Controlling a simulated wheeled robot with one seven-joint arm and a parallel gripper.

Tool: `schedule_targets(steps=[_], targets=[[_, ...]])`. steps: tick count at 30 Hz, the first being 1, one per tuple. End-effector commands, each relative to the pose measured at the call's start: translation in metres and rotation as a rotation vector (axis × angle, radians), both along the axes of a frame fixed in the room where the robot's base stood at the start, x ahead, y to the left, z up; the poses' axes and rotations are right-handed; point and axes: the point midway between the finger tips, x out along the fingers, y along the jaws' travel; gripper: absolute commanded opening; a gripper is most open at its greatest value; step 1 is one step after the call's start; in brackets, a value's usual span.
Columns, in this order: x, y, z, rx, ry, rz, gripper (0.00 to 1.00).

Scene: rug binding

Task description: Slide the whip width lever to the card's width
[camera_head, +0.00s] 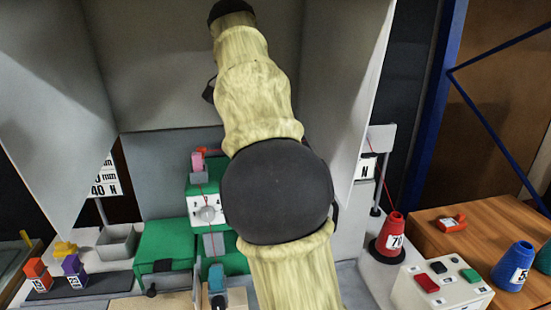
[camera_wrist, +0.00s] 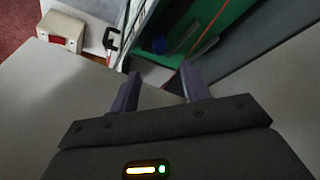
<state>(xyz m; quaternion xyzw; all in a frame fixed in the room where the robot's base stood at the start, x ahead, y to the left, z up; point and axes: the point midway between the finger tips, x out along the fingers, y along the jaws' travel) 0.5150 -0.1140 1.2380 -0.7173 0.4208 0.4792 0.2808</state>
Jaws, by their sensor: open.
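A green machine (camera_head: 165,243) stands at the centre of the head view, with a white dial (camera_head: 208,214) on its front. My arm covers much of its right side. I cannot pick out the whip width lever for certain. A card (camera_head: 104,180) at the left shows "mm" and "40 N", partly cut off by a grey panel. Another card (camera_head: 365,168) at the right shows only "N". My gripper (camera_wrist: 160,86) is open and empty in the wrist view, with a green surface (camera_wrist: 225,22) beyond its fingers. The head view does not show its fingers.
A red cone (camera_head: 388,243) and a button box (camera_head: 440,287) stand at the right, with a blue cone (camera_head: 514,268) on a wooden table (camera_head: 450,243). Orange (camera_head: 37,272) and purple (camera_head: 73,268) blocks and a grey bin (camera_head: 118,243) are at the left. Grey panels flank my arm.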

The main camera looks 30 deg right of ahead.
Motion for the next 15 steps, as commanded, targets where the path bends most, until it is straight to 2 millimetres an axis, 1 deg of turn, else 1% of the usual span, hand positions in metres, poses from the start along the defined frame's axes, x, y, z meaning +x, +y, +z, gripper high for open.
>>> schedule_targets(steps=[1, 5, 15], targets=[[0.000, -0.003, -0.008, 0.001, 0.002, -0.002, 0.47], [0.003, -0.010, -0.027, 0.001, 0.003, -0.003, 0.47], [0.014, -0.030, -0.082, 0.001, 0.003, -0.005, 0.47]])
